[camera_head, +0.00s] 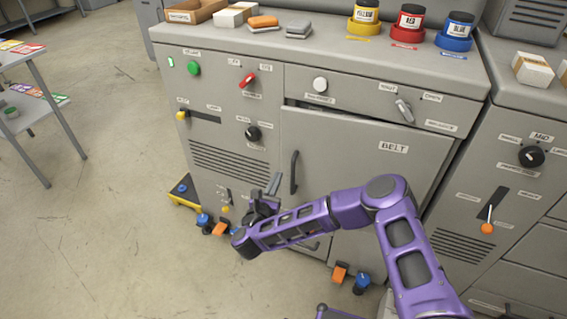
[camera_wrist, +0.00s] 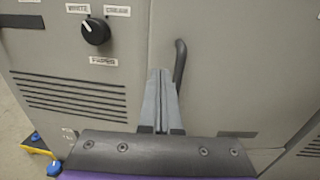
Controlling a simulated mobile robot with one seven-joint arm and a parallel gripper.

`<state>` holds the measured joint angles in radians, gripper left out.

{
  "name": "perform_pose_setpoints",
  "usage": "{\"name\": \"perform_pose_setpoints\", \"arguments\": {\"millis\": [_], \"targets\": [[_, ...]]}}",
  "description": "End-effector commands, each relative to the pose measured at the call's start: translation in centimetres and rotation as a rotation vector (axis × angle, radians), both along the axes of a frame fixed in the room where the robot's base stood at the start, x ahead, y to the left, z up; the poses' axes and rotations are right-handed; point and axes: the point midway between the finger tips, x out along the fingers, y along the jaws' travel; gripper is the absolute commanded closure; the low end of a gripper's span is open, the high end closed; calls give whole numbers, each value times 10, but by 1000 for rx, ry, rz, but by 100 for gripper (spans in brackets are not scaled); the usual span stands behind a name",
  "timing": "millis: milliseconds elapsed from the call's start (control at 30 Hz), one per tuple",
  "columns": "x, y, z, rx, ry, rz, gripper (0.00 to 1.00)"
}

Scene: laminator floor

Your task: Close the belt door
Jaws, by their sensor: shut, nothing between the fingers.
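The belt door (camera_head: 345,150) is the large grey panel marked BELT on the front of the machine. A dark gap shows along its top edge, so it looks slightly ajar. Its dark upright handle (camera_head: 294,172) is at the left side of the door; the handle also shows in the wrist view (camera_wrist: 180,62). My gripper (camera_head: 274,184) is in front of the machine, just left of the handle. In the wrist view my gripper's fingers (camera_wrist: 160,78) are together and empty, beside the handle's lower end. I cannot tell whether they touch the door.
A black knob (camera_wrist: 95,31) sits left of the door, above vent slots. Above the door are a white knob (camera_head: 320,84) and a grey lever (camera_head: 404,110). A yellow-edged box (camera_head: 184,190) lies on the floor at the left.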

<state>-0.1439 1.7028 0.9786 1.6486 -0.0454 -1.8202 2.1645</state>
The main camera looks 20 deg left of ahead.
Motion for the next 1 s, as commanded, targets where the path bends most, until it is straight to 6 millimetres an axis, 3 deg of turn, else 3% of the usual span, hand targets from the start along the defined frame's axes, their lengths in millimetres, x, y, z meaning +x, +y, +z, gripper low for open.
{"name": "perform_pose_setpoints", "arguments": {"millis": [200, 400, 600, 1000], "targets": [[46, 1, 0, 0, -3, -2, 100], [72, 2, -1, -1, 0, 0, 100], [80, 2, -1, -1, 2, 1, 100], [78, 4, 0, -1, 1, 6, 100]]}}
